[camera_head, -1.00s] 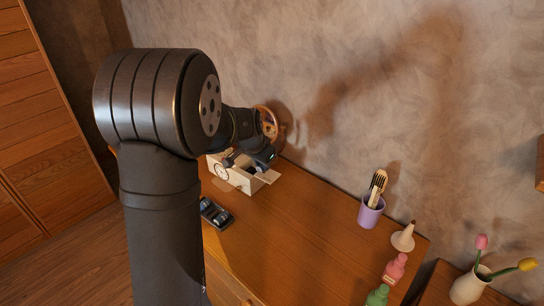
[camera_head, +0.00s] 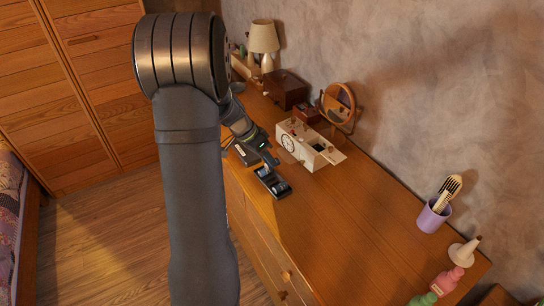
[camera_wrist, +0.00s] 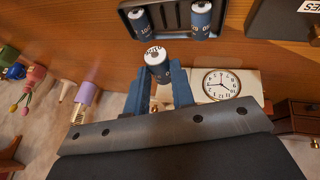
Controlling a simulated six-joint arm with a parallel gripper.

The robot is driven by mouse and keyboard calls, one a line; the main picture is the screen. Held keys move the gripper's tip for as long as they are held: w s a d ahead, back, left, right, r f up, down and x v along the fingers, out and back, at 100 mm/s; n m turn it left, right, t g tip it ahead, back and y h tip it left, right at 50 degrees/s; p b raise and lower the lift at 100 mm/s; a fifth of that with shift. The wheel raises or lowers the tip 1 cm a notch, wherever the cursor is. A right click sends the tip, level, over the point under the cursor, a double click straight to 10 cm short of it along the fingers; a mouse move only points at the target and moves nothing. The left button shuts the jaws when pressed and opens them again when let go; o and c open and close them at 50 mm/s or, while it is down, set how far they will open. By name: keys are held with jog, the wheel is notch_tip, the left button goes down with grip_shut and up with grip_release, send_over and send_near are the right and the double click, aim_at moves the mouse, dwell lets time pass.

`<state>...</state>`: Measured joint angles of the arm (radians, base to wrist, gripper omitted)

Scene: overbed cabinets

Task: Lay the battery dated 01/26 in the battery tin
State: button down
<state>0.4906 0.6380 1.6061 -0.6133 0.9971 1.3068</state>
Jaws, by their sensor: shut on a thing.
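My gripper (camera_wrist: 160,92) is shut on a dark blue battery (camera_wrist: 158,68) with a pale top, held upright between the fingers. Print shows on it, but I cannot read the date surely. In the wrist view the battery is just short of the dark battery tin (camera_wrist: 172,34), which holds two similar blue batteries, one at the left (camera_wrist: 140,24) and one at the right (camera_wrist: 202,20). In the head view the open tin (camera_head: 284,194) lies near the desk's front edge, with my gripper (camera_head: 268,162) just above its far side.
A pale box with a clock face (camera_head: 288,143) stands behind the tin, its top partly open. A dark box (camera_head: 247,154) is left of the tin. A round mirror (camera_head: 338,104) and lamp (camera_head: 264,38) stand further back. A purple cup (camera_head: 433,216) is at right. The middle desk is clear.

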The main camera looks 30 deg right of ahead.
jog(key=shift+f, duration=0.15)
jog(key=shift+f, duration=2.3)
jog(key=shift+f, duration=0.2)
jog(key=shift+f, duration=0.35)
jog(key=shift+f, duration=0.25)
jog(key=shift+f, duration=0.3)
jog(key=c, duration=1.6)
grip_release()
